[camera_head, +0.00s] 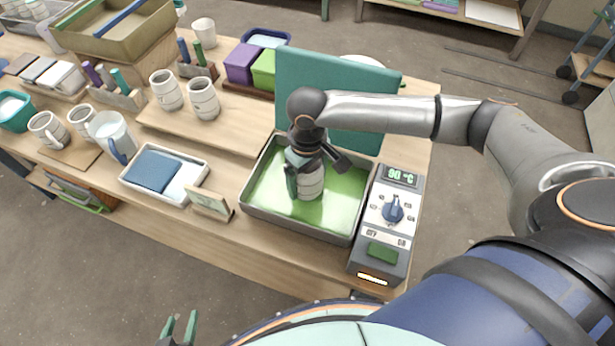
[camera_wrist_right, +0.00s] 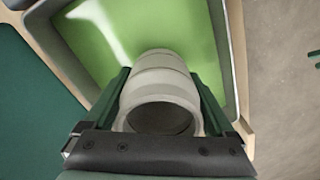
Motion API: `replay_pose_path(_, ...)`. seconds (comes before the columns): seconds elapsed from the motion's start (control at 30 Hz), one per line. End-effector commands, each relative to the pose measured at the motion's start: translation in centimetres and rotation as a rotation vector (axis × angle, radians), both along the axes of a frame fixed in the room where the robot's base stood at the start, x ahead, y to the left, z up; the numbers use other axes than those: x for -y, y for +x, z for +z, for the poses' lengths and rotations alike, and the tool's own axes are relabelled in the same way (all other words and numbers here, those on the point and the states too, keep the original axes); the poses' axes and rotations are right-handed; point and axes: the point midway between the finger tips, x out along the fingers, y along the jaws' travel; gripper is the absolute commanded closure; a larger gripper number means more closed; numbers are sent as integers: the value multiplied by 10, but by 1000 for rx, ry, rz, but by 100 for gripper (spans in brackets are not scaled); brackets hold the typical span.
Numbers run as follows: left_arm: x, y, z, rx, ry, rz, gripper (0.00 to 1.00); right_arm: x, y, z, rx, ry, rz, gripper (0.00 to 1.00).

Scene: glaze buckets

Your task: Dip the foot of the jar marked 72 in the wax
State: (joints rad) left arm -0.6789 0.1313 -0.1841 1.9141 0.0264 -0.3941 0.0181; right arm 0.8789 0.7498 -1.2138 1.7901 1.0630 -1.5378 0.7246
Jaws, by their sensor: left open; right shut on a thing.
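A pale grey banded jar (camera_head: 308,183) is held upright by my right gripper (camera_head: 306,172), over or in the green wax (camera_head: 268,190) of the rectangular pan (camera_head: 254,209). In the right wrist view the jar (camera_wrist_right: 160,85) sits between the two green fingers of the gripper (camera_wrist_right: 165,95), its open mouth toward the camera. I cannot tell whether its foot touches the wax. No number shows on it. My left gripper (camera_head: 180,328) is open and empty at the bottom edge, away from the table.
A control box (camera_head: 385,220) reading 90 °C stands right of the pan, a teal panel (camera_head: 335,95) behind it. Two jars (camera_head: 204,98) stand on a wooden board (camera_head: 185,129). A tray with a blue sponge (camera_head: 152,170) and a small card stand (camera_head: 209,203) are to the left.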

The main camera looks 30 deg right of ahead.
Motion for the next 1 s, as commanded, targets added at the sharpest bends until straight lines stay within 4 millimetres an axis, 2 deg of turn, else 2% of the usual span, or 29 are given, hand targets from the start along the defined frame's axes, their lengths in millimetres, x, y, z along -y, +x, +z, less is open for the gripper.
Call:
replay_pose_path(0.47,0,0,0,0,0,0,50,0,1,2,2,1,0,90)
replay_pose_path(1.0,0,0,0,0,0,0,50,0,1,54,4,1,1,90)
